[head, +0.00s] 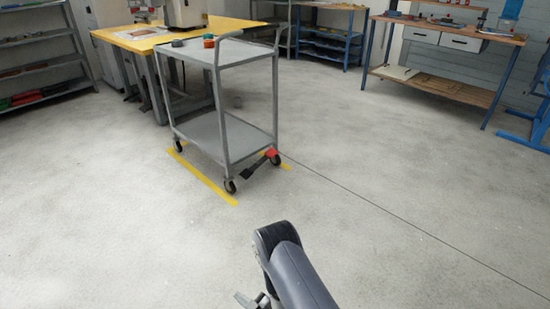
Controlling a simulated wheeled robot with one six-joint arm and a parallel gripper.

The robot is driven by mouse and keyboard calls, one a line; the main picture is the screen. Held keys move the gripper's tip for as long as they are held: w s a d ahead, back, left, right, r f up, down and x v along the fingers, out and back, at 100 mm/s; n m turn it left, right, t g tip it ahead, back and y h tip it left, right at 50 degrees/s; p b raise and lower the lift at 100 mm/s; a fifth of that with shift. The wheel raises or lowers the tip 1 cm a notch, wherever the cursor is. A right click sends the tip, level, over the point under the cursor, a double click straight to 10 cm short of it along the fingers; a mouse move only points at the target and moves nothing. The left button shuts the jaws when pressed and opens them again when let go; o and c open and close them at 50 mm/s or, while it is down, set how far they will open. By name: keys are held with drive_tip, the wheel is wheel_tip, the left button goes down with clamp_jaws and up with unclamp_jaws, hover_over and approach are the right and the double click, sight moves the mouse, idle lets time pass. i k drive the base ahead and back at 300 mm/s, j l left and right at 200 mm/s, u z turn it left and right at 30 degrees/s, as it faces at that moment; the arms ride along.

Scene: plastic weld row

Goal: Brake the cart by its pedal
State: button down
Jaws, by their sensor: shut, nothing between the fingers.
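The grey two-shelf cart (222,132) stands upright on castors left of centre in the head view. A red pedal piece (271,153) sits low at its right end, beside a castor. A dark bar with a black end (250,171) slants down from it towards the near castor. Whether the pedal is up or down is too small to tell. My gripper (241,298) shows only in small part at the bottom edge, shut and empty, beside my folded arm. It is well apart from the cart, on the near side.
Yellow floor tape (207,180) runs beside and under the cart. A yellow-topped table (140,42) stands close behind it. A workbench (450,31) is at the back right. The floor between my arm and the cart is clear.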

sight(246, 174)
drive_tip(key=i+l, duration=0.2)
drive_tip(key=i, duration=0.75)
drive_tip(key=i+l+z, duration=0.1)
drive_tip(key=i, duration=0.85)
drive_tip(key=i+l, duration=0.2)
drive_tip(key=i, duration=0.75)
drive_tip(key=l+z, duration=0.05)
